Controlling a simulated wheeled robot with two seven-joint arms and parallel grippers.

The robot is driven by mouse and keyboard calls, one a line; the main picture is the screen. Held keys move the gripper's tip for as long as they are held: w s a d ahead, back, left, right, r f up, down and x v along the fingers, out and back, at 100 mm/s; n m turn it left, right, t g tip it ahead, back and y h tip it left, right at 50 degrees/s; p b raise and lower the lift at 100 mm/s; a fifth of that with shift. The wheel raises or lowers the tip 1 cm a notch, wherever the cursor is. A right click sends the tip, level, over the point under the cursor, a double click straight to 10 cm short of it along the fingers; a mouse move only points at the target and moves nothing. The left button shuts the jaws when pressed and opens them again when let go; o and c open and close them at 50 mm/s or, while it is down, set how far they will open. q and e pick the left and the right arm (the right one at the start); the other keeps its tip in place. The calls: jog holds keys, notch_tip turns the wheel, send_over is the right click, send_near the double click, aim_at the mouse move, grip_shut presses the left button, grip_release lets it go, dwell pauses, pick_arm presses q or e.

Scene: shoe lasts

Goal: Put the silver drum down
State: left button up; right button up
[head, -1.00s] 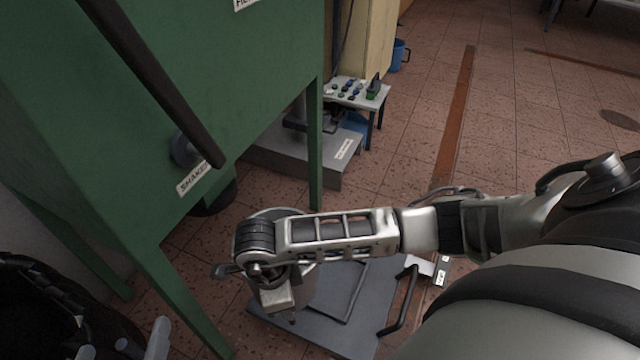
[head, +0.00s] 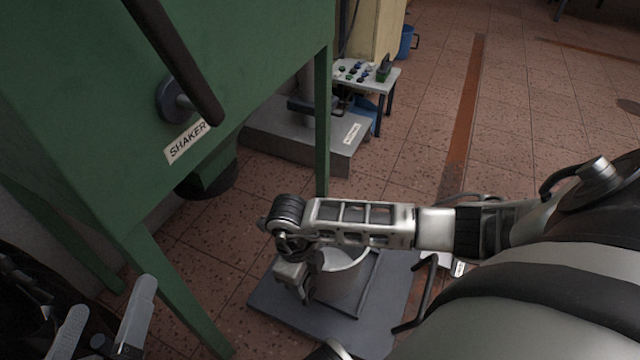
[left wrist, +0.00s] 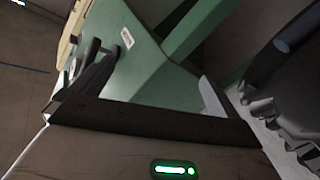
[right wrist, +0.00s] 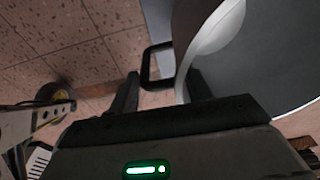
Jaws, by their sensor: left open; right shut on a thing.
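The silver drum (head: 345,283) is an open-topped grey cylinder below my right forearm in the head view. It is over the dark grey platform (head: 272,305); I cannot tell whether its base touches it. My right gripper (head: 298,287) is shut on the drum at its near left side, partly hidden by my wrist. In the right wrist view the drum (right wrist: 265,60) fills the upper right, beside the fingers (right wrist: 163,88). My left gripper (head: 108,325) is open and empty at the lower left, away from the drum.
A green machine labelled SHAKER (head: 187,142) stands at the left, with a leg (head: 322,130) behind my right wrist. The platform has a black handle (head: 418,290) at its right. A small table with buttons (head: 362,72) stands behind.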

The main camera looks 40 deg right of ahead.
jog(key=w+d+f+b, duration=0.1)
jog(key=f, duration=0.2)
jog(key=d+f+b, duration=0.2)
jog(key=f, duration=0.1)
jog(key=w+d+f+b, duration=0.1)
jog(key=d+f+b, duration=0.1)
jog(key=f, duration=0.1)
jog(key=shift+w+d, duration=0.25)
jog(key=shift+w, duration=0.1)
pick_arm(q)
notch_tip(320, 180, up, 9)
jog(key=w+m+t+h, duration=0.2)
jog(key=m+t+h, duration=0.2)
jog(key=m, duration=0.3)
jog(key=shift+a+t+h, duration=0.4)
jog(key=shift+t, duration=0.1)
pick_arm(e)
jog(key=shift+f, duration=0.2)
jog(key=shift+f, duration=0.1)
jog(key=o, duration=1.4)
pick_arm(q)
jog(key=shift+s+r+m, duration=0.1)
jog(key=shift+r+m, duration=0.05)
jog(key=shift+m, duration=0.15)
